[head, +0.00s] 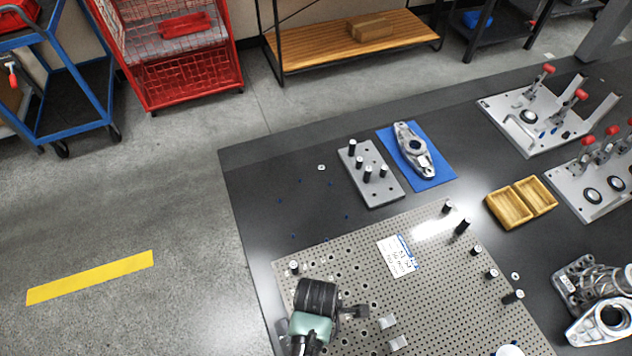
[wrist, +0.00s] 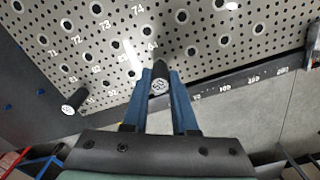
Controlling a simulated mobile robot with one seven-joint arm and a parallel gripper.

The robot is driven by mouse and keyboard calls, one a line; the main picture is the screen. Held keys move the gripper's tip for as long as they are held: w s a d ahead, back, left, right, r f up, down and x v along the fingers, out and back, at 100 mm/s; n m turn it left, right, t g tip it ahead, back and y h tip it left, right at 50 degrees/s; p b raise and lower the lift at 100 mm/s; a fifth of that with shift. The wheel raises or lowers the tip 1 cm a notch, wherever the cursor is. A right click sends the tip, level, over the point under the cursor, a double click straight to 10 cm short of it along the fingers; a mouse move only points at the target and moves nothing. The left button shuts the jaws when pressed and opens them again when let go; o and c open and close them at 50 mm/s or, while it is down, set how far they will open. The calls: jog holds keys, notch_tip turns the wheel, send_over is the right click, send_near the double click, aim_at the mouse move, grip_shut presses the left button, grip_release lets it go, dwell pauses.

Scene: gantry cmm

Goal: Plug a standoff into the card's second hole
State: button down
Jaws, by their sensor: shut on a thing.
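In the wrist view, my gripper (wrist: 161,80) has its two blue fingers shut on a black standoff (wrist: 159,87) with a pale end face. Whether this standoff sits in a hole or hangs above the plate is not clear. The perforated plate (wrist: 105,55) shows larger holes with printed numbers such as 72, 73 and 74.
Several other standoffs (head: 463,227) stand on the plate, and several on a grey block (head: 371,188) behind it. A blue mat (head: 437,173) with a metal part, a wooden tray (head: 510,207) and clamp fixtures (head: 550,115) lie beyond. The plate's left edge is close to the table edge.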

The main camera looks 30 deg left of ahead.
jog(key=shift+f+b, duration=0.55)
jog(key=shift+f, duration=0.35)
jog(key=c, duration=0.6)
grip_release()
notch_tip(320, 180, up, 13)
jog(key=shift+p, duration=0.5)
